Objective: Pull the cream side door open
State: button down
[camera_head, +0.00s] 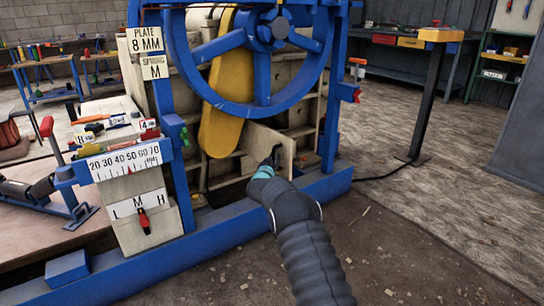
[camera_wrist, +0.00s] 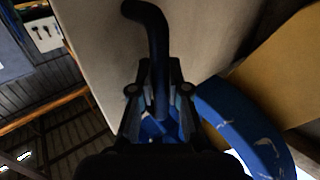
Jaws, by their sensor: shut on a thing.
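The cream side door (camera_head: 268,142) is a flat panel low on the crusher's side, under the big blue flywheel. It stands swung out at an angle, with a dark gap to its left. In the wrist view the cream door (camera_wrist: 195,35) fills the upper middle. A dark bent handle (camera_wrist: 150,22) is on its face. My gripper (camera_head: 274,160) is at the door's outer part, and in the wrist view my gripper (camera_wrist: 160,80) is shut on the handle, with the handle's lower end between the fingers.
The blue flywheel (camera_head: 262,108) and yellow belt guard (camera_head: 222,95) are close above and left of the door. A blue base beam (camera_head: 250,220) runs below it. The floor (camera_head: 400,230) to the right is open, with a dark post (camera_head: 425,105) further back.

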jog(key=shift+s+a+m+h, duration=0.25)
jog(key=shift+m+h, duration=0.05)
jog(key=shift+h, duration=0.2)
jog(key=shift+f, duration=0.1)
jog(key=c, duration=1.1)
grip_release()
jog(key=shift+c, duration=0.2)
jog(key=v, duration=1.2)
jog(key=shift+a+r, duration=0.2)
jog(key=shift+r, duration=0.05)
